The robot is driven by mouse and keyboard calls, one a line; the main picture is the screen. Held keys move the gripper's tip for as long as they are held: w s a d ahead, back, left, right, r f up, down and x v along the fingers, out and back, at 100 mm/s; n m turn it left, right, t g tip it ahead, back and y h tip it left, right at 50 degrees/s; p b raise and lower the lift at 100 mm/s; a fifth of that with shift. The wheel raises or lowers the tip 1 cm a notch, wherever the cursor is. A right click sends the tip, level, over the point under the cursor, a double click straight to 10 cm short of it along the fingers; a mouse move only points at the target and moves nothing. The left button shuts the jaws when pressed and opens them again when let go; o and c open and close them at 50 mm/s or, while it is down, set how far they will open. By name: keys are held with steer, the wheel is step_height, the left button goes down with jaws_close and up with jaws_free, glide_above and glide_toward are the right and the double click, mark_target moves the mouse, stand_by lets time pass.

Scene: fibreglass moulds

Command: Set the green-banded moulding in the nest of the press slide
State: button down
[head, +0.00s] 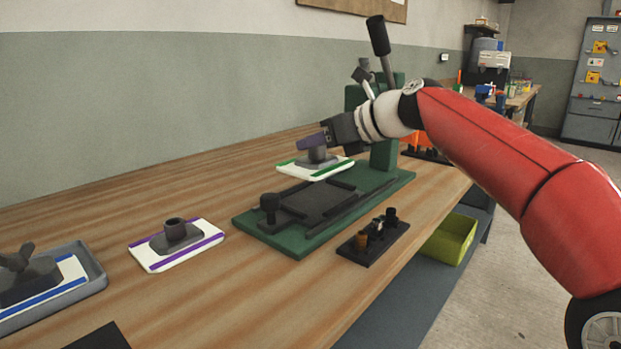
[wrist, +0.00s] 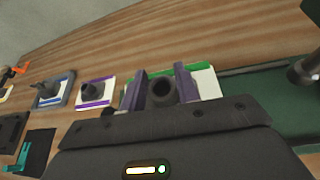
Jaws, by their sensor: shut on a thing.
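The green-banded moulding (head: 288,169) is a white plate with green edge bands and a grey block with a round boss. My gripper (head: 314,143) has its purple fingers shut on the boss, and the plate looks roughly level. In the wrist view the fingers (wrist: 160,84) stand either side of the boss, and the white plate (wrist: 207,84) shows beyond them. The press (head: 404,184) has a green base with a dark slide (head: 318,202) and a black knob at its near left end. The moulding is at the slide's far left side; its exact height is unclear. The slide appears empty.
A purple-banded moulding (head: 155,257) lies on the bench left of the press. A blue-banded one (head: 72,272) sits in a grey tray (head: 95,273). A black fixture with small parts (head: 372,240) stands at the press's near side. The press column and lever rise behind my gripper.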

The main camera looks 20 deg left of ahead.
step_height(320, 180, down, 6)
steer(key=shift+s+f+b, duration=0.1)
steer(key=shift+f+b, duration=0.05)
steer(key=shift+b, duration=0.75)
steer(key=c, duration=1)
jaws_free()
steer(key=b+v, duration=0.1)
steer(key=v, duration=1.1)
